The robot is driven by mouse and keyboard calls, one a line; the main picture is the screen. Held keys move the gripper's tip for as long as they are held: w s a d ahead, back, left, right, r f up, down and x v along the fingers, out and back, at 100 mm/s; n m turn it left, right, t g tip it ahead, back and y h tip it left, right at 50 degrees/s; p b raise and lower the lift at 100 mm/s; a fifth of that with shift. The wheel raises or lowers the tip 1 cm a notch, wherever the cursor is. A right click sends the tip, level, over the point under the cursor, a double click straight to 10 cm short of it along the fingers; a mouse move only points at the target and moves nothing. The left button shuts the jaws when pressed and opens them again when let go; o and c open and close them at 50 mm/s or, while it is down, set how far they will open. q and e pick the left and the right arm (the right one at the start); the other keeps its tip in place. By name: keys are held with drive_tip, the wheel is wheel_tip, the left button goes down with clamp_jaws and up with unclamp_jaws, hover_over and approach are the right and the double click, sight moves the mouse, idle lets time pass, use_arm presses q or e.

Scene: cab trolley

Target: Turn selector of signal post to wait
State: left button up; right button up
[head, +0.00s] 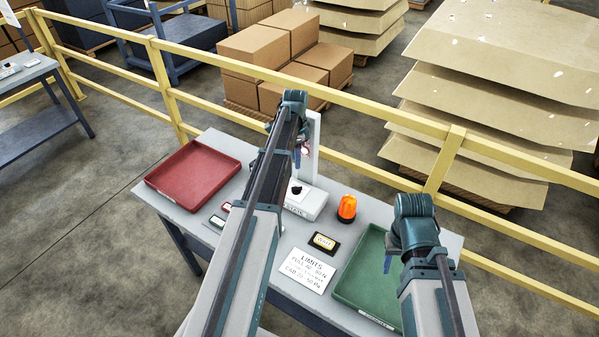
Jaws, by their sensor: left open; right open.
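The signal post is a white upright (314,132) on a pale base box (312,204) at the middle of the table. A black selector knob (296,189) sits on the base; its setting is too small to read. My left arm reaches across the table, and its open gripper (302,158) points down close in front of the upright, above the knob. The arm hides part of the post and base. My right gripper (387,264) is open, mostly hidden by its own wrist, over the green tray at right. Nothing shows held in either gripper.
The table (180,217) carries a red tray (193,174), a green tray (352,285), an orange beacon (347,208), a dark label block (324,243) and a white LIMITS card (305,270). A yellow railing (400,117) runs behind, with cartons (256,50) beyond.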

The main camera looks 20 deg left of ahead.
sight(296, 187)
use_arm(q)
drive_tip(key=shift+f+b, duration=6.95)
drive_tip(key=shift+b, duration=0.05)
use_arm(e)
drive_tip(key=shift+f, duration=6.95)
use_arm(q)
drive_tip(key=shift+r, duration=0.1)
drive_tip(key=shift+c, duration=0.2)
clamp_jaws()
